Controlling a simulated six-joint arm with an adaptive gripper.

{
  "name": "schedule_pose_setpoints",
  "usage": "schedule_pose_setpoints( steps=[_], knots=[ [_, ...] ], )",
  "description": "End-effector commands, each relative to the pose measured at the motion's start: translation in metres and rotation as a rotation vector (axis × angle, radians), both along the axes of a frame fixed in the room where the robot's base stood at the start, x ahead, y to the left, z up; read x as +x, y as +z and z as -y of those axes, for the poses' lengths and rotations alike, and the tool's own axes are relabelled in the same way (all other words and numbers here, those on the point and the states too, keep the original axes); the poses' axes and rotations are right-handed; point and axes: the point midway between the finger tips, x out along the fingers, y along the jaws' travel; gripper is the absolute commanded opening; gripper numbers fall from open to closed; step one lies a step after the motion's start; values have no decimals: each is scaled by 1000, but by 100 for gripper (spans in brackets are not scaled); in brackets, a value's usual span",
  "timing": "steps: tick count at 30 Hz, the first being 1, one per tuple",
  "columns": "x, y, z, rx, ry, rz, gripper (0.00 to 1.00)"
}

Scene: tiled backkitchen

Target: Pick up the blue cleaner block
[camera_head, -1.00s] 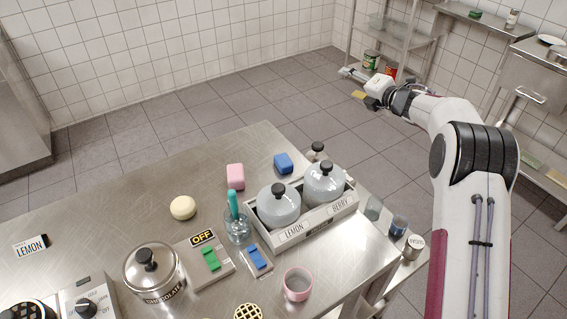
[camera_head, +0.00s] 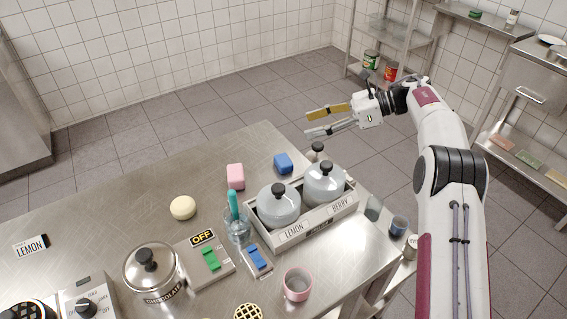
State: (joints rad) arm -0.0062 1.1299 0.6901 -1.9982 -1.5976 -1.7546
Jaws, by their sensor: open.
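The blue cleaner block (camera_head: 283,163) is a small blue block on the steel counter, near its far right edge. It lies behind the two grey lidded pots and right of a pink block (camera_head: 235,176). My gripper (camera_head: 308,124) is open and empty. Its two fingers point left, and it appears in the picture above and a little right of the blue block, apart from it. The block is fully visible.
A tray (camera_head: 318,232) holds the lemon pot (camera_head: 278,207) and berry pot (camera_head: 325,182) close in front of the block. A small dark-topped shaker (camera_head: 317,151) stands right of it.

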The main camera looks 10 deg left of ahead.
Motion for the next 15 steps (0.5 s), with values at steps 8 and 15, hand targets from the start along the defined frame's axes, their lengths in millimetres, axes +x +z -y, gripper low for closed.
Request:
schedule_pose_setpoints(
  steps=[8, 15],
  knots=[
    [-23, 3, 3, 29, 130, 84, 56],
    [-22, 3, 3, 31, 130, 90, 56]
  ],
)
